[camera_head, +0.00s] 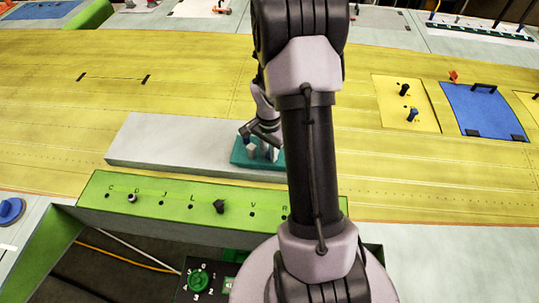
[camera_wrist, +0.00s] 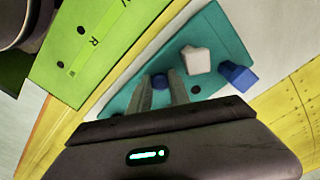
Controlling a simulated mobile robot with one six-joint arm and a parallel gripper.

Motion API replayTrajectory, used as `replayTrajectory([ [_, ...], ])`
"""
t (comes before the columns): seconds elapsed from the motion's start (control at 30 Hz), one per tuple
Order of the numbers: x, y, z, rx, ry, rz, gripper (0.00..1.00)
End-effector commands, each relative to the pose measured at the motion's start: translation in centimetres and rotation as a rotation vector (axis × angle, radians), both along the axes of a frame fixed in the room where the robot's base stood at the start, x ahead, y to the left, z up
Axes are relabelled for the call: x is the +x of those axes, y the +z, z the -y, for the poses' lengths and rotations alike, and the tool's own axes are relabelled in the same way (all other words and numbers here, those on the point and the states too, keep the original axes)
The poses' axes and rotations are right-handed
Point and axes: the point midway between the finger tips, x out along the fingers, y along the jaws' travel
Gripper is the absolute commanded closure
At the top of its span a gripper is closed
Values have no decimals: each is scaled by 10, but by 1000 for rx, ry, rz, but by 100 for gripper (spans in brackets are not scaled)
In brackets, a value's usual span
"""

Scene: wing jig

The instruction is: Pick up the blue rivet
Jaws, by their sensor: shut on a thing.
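My gripper (camera_wrist: 160,80) points down over a teal block (camera_wrist: 212,30) in the wrist view. Its two fingers are shut on a small blue rivet (camera_wrist: 160,83), of which only a little shows between them. A second, blocky blue piece (camera_wrist: 238,76) and a white piece (camera_wrist: 197,60) stand on the teal block to the right of the fingers, apart from them. In the camera_head view the teal block (camera_head: 238,157) sits at the right end of a grey slab; my arm hides part of it. I cannot tell whether the held rivet is clear of the block.
The grey slab (camera_head: 165,143) lies on the yellow wing skin (camera_head: 190,70). In front is a green lettered panel (camera_head: 170,204) with holes, a dark peg (camera_head: 219,206) and a grey peg (camera_head: 131,197). A blue plate (camera_head: 483,110) lies at the right.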

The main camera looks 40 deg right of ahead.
Motion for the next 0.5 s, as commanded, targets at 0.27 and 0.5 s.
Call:
replayTrajectory([
  [0.27,1,17,0,-2,0,2,100],
  [0.5,-20,36,-13,0,1,0,100],
])
